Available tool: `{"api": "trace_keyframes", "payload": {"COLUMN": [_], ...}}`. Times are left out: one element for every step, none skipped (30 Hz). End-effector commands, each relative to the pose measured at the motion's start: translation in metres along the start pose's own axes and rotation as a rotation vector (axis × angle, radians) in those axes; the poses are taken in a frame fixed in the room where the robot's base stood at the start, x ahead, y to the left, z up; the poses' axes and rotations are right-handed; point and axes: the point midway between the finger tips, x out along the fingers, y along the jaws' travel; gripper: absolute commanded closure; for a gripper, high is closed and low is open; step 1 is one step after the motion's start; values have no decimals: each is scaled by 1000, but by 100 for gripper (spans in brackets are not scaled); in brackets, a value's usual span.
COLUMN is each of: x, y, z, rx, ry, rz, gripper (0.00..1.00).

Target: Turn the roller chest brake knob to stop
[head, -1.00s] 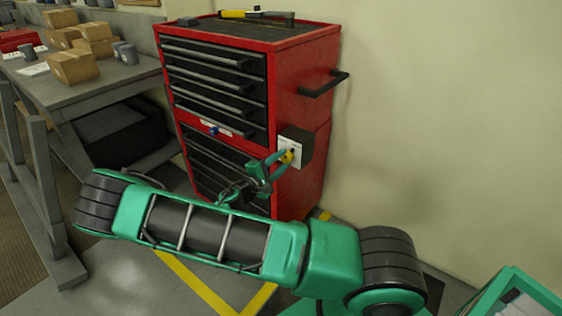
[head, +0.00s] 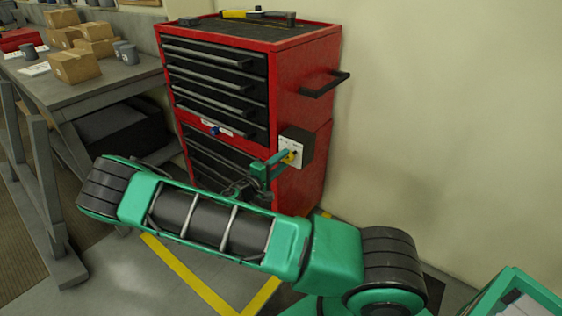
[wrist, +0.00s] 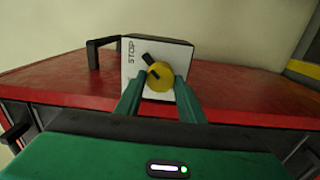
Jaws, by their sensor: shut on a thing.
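The red roller chest (head: 303,111) stands against the wall. A white plate (head: 297,146) on a dark box is fixed to its right side and carries the yellow brake knob (head: 290,157). In the wrist view, the knob (wrist: 160,82) has a black pointer slanting up and left. The word STOP (wrist: 131,52) runs vertically along the plate's left edge, and the pointer's end is near it, not clearly in line. My gripper (wrist: 161,76) is shut on the knob, one green finger on each side. It also shows in the head view (head: 283,158), partly covering the knob.
A black side handle (head: 325,84) juts from the chest above the plate. A blue knob (head: 214,130) sits on the chest's front. A grey workbench (head: 110,85) with boxes stands at left. The wall at right is bare.

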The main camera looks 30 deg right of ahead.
Motion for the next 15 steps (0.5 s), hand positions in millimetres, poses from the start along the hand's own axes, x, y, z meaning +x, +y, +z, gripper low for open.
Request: {"api": "trace_keyframes", "payload": {"x": [-1, -1, -1, -1, -1, 0, 0, 0, 0, 0, 0, 0, 0, 0, 0], "y": [2, 2, 2, 2, 2, 2, 2, 2, 1, 1, 1, 1, 1, 1, 1], "z": [-3, -3, -3, -3, -3, -2, -2, -2, -1, -1, -1, 0, 0, 0, 0], "rx": [5, 5, 4, 4, 4, 4, 3, 3, 2, 2, 1, 1, 0, 0, 0], "ry": [6, 6, 6, 6, 6, 5, 4, 3, 3, 2, 1, 1, 1, 0, 0], "rz": [4, 4, 4, 4, 4, 4, 4, 3, 3, 2, 2, 2, 2, 2, 1], "gripper": [87, 87, 87, 87, 58, 48, 46, 46, 46, 46, 46, 46, 46, 46, 46]}}
